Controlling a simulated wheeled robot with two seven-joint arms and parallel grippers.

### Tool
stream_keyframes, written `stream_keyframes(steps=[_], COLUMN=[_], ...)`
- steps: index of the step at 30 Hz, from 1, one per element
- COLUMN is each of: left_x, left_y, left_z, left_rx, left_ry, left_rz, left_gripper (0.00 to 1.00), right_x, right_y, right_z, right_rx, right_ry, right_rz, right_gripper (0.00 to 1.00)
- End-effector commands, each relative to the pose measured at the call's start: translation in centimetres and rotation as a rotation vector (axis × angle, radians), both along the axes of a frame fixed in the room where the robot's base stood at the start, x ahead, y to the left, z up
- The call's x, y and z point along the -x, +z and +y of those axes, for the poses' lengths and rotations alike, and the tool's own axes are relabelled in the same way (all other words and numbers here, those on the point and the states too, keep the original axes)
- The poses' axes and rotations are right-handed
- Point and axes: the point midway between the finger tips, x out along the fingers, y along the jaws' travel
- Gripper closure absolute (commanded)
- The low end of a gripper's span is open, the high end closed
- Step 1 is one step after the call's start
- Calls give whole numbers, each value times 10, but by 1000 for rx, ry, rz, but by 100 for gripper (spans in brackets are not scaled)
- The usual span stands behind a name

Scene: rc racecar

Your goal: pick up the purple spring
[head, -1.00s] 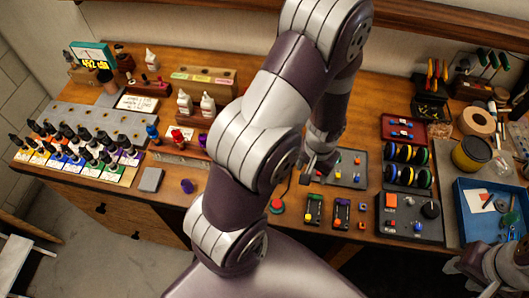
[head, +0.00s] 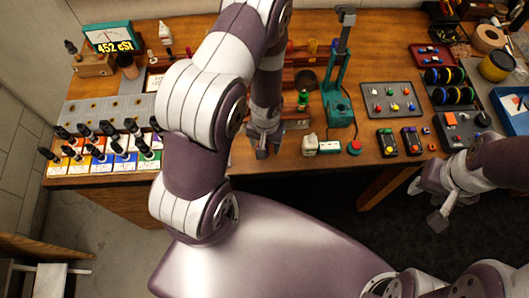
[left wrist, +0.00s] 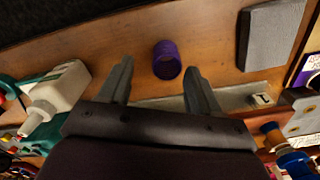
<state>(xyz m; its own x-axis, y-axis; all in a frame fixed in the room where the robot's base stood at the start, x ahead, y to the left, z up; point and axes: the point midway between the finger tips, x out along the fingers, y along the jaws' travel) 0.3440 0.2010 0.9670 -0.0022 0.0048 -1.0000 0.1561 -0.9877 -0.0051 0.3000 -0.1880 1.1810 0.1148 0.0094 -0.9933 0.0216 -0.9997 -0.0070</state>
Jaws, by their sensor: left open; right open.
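The purple spring (left wrist: 166,58) is a short purple cylinder standing on the wooden bench top. In the left wrist view it shows just beyond and between the fingertips of my left gripper (left wrist: 157,72), apart from both. The left gripper is open and empty. In the head view my left gripper (head: 264,150) hangs over the front part of the bench. The purple spring is not visible there, and my left arm covers part of that area. My right gripper (head: 440,208) is open and empty, off the front edge at the right.
A grey block (left wrist: 270,35) and a pale metal strip (left wrist: 235,98) lie near the spring. A white bottle (left wrist: 62,90) is on the other side. Racked dropper bottles (head: 105,150) stand left, a green press (head: 338,105) right, beside a red button (head: 354,147).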

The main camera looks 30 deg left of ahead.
Motion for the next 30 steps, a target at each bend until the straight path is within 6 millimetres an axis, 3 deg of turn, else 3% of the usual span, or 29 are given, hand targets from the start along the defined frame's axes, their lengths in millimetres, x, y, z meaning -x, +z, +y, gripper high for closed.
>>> stream_keyframes(steps=[1,4,12,13,18,26,30], left_x=[1,1,1,1,1,1,0], left_y=[-13,-28,-33,-33,-33,-32,-21], left_z=[2,3,3,3,3,3,3], left_rx=[0,0,0,0,0,0,0], left_ry=[2,0,0,0,0,0,0], left_rz=[1,1,1,1,1,1,0], left_gripper=[37,37,37,40,94,94,94], right_x=[0,0,0,0,0,0,0], right_y=[-6,-10,-10,-10,-10,-10,-5], right_z=[0,0,0,0,0,0,0], right_rx=[0,0,0,0,0,0,0], right_ry=[0,0,0,0,0,0,0], right_rz=[0,0,0,0,0,0,0], right_gripper=[57,57,57,57,57,57,57])
